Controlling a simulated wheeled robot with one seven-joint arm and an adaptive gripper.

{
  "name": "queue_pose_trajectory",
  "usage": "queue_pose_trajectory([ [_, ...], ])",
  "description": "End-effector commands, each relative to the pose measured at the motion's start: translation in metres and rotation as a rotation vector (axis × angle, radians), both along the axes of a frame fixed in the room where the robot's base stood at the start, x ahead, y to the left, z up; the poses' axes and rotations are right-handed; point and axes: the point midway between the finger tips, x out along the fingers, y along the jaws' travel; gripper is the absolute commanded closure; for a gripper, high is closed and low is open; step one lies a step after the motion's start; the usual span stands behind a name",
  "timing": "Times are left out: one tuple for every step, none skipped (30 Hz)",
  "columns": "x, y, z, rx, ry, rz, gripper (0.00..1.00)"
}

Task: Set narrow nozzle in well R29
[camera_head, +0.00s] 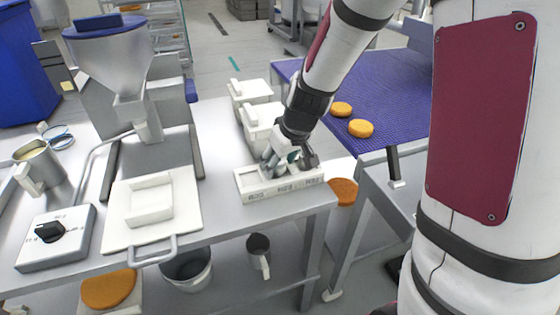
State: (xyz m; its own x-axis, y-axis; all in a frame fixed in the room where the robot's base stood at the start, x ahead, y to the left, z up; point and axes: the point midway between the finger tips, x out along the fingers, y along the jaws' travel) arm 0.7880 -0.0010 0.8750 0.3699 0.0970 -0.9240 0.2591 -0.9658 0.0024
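A white rack (262,191) with small dark labels on its front face stands at the right front corner of the steel table. The labels are too small to read surely, so I cannot tell which well is R29. My gripper (289,166) points down at the rack, its fingers at or just above the rack's top. The fingers and wrist hide most of the wells. A small grey and teal shape shows between the fingers, but I cannot tell whether it is the narrow nozzle or part of the gripper. No nozzle shows clearly elsewhere.
White lidded containers (262,117) stand close behind the rack. A steel hopper (113,65) and a white board (120,228) with a block lie to the left. A blue conveyor (400,108) with orange rounds (361,128) is on the right. Bare tabletop lies between hopper and rack.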

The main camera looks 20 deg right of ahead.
Motion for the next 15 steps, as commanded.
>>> queue_pose_trajectory([
  [0.0, 0.0, 0.002, 0.0, 0.0, 0.0, 0.48],
  [0.0, 0.0, 0.004, 0.0, 0.0, 0.0, 0.48],
  [-0.001, 0.0, 0.009, -0.001, -0.002, 0.001, 0.48],
  [-0.003, -0.001, 0.013, -0.001, -0.003, 0.001, 0.48],
  [-0.005, -0.001, 0.018, -0.001, -0.003, 0.001, 0.48],
  [-0.008, -0.002, 0.025, -0.001, -0.006, 0.001, 0.48],
  [-0.01, -0.002, 0.031, -0.001, -0.004, 0.001, 0.48],
  [-0.013, -0.003, 0.037, -0.001, -0.006, 0.001, 0.48],
  [-0.016, -0.004, 0.045, -0.002, -0.006, 0.002, 0.48],
  [-0.018, -0.005, 0.051, -0.001, -0.006, 0.001, 0.48],
  [-0.021, -0.005, 0.058, -0.001, -0.005, 0.0, 0.48],
  [-0.024, -0.006, 0.065, -0.001, -0.005, 0.001, 0.48],
  [-0.026, -0.007, 0.071, -0.001, -0.006, 0.001, 0.48],
  [-0.028, -0.007, 0.076, -0.001, -0.004, 0.001, 0.48],
  [-0.031, -0.008, 0.083, 0.0, -0.005, 0.001, 0.48],
])
